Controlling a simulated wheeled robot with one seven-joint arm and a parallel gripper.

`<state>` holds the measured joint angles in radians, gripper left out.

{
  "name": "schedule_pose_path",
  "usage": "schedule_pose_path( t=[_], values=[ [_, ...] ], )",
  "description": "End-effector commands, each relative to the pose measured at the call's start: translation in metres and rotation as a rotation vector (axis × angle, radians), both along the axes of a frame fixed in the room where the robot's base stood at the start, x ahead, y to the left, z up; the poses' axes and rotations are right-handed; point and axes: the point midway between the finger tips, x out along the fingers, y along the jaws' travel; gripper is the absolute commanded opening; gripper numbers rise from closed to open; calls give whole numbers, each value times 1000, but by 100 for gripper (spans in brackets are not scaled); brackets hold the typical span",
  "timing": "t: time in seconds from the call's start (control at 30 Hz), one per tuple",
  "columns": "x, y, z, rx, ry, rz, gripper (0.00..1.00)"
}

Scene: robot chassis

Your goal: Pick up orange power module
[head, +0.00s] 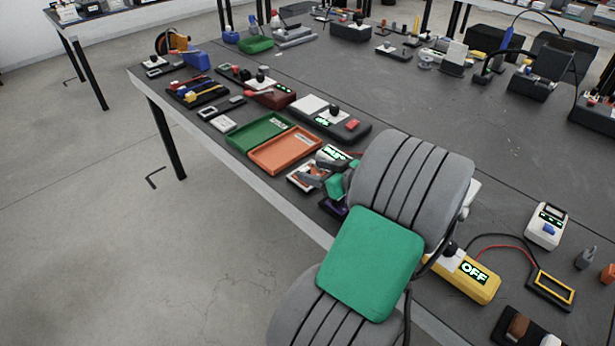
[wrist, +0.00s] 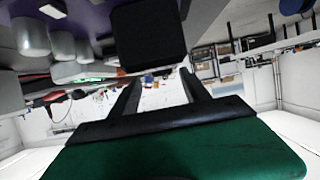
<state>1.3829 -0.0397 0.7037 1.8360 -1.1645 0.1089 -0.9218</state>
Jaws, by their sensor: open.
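My gripper (head: 318,170) is low over the near edge of the table, just right of the orange tray. In the wrist view my gripper (wrist: 158,78) has its two dark fingers apart, with no object visibly held between them. A small white-edged item with orange on it (head: 294,180) lies on the table beside and partly behind the fingers. I cannot tell for sure whether it is the orange power module. A black block (wrist: 148,38) is close in the wrist view, against a purple surface (wrist: 90,22). The wrist picture looks upside down.
An empty-looking orange tray (head: 284,151) and a green tray (head: 258,133) lie left of my gripper. A purple item (head: 329,207) is partly hidden by my arm. A yellow box reading OFF (head: 470,279) stands at right. The table's middle (head: 400,110) is mostly clear.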

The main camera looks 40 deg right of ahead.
Motion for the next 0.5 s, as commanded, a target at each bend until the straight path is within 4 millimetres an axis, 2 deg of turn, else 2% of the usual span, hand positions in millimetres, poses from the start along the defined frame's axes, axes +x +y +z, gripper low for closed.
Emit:
schedule_pose_path(
  t=[0.1, 0.23, 0.5],
  values=[
    [21, 6, -6, 2, 1, 6, 55],
    [40, 7, -14, 2, 2, 3, 55],
    [44, 6, -16, 1, 3, 0, 54]
  ],
)
